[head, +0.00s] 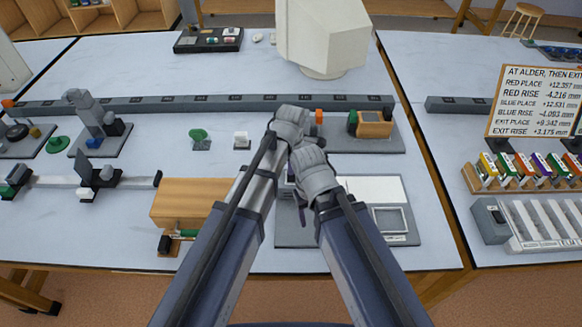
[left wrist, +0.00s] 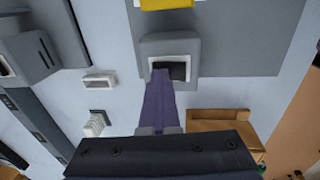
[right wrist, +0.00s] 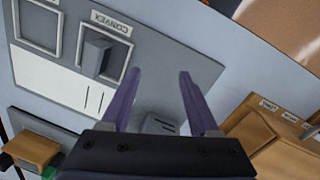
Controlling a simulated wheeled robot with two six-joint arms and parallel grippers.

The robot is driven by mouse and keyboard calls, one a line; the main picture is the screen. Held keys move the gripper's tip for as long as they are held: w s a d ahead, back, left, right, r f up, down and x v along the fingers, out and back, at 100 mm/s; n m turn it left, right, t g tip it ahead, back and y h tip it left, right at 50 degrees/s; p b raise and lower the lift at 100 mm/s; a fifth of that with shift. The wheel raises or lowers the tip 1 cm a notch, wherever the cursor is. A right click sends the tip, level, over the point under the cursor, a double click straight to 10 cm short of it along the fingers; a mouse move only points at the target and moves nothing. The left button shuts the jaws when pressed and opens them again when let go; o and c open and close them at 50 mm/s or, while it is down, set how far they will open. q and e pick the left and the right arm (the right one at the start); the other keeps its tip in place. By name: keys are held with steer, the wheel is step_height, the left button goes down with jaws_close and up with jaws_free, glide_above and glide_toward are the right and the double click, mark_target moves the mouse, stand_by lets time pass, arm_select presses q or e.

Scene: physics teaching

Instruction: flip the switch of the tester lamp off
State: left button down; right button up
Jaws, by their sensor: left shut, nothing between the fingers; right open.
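The switch is a dark rocker (left wrist: 179,72) in a pale frame on a grey housing (left wrist: 207,50); I take this as the tester lamp's switch. My left gripper (left wrist: 160,73) is shut and empty, its purple fingertips over or against one side of the rocker; contact is unclear. A yellow part (left wrist: 165,4) shows past the housing at the picture edge. The tester's grey base plate (head: 402,242) lies under my arms in the head view, which hide the switch there. My right gripper (right wrist: 160,74) is open and empty above the plate. I cannot tell the rocker's position.
The plate carries a CONVEX label (right wrist: 104,23) and a white panel (head: 375,188). A wooden box (head: 188,202) stands left of the plate. A long grey rail (head: 225,104) runs behind. A small orange-brown box (head: 374,124) is behind right.

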arm_select(q)
steer(key=shift+s, duration=0.85)
arm_select(e)
steer(key=shift+r, duration=0.1)
arm_select(q)
steer(key=shift+w, duration=0.1)
steer(key=shift+r, duration=0.15)
arm_select(e)
steer(key=shift+r, duration=0.1)
